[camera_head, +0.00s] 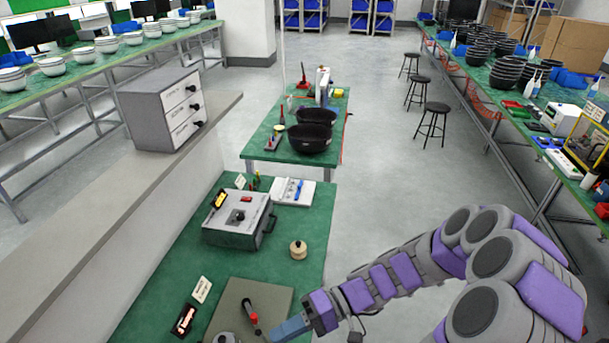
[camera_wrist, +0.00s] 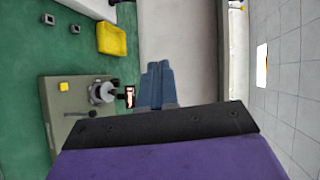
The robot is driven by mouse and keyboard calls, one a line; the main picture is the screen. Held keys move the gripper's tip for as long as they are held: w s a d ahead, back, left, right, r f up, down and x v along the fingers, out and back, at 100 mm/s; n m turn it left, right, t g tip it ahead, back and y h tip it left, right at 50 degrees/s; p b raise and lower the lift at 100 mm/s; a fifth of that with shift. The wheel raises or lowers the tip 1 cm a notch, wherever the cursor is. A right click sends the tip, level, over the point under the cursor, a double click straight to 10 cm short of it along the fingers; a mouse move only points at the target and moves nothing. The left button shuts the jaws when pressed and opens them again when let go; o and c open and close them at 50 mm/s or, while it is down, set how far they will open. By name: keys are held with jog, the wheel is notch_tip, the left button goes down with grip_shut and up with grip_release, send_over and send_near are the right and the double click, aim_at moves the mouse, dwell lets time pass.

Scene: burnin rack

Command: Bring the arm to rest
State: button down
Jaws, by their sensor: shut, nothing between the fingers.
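My arm reaches in from the right in the head view, with my gripper (camera_head: 288,328) low over the front part of the green bench (camera_head: 300,228). In the wrist view the two blue fingers of my gripper (camera_wrist: 157,72) lie together, shut and empty. A grey plate (camera_head: 270,297) on the bench carries a lever with a red handle (camera_head: 250,311), close left of my gripper. The wrist view shows the plate (camera_wrist: 62,130) with a round metal fixture (camera_wrist: 101,92) beside the fingers. I cannot tell whether the fingers touch anything.
A grey instrument box (camera_head: 238,218), a wooden knob-like piece (camera_head: 298,249) and a black tray (camera_head: 184,319) are on the bench. A ledge with a drawer unit (camera_head: 162,108) runs along the left. A yellow bin (camera_wrist: 111,40) shows in the wrist view. Open floor (camera_head: 400,170) lies right of the bench.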

jog(key=s+d+r+m+t+h, duration=0.2)
jog(key=s+d+r+h, duration=0.2)
jog(key=s+d+h, duration=0.3)
jog(key=s+d+r+m+t+h, duration=0.2)
jog(key=s+d+r+h, duration=0.2)
jog(key=s+d+h, duration=0.3)
jog(key=s+d, duration=0.1)
jog(key=d, duration=0.3)
jog(key=shift+s, duration=0.35)
jog(key=shift+a, duration=0.1)
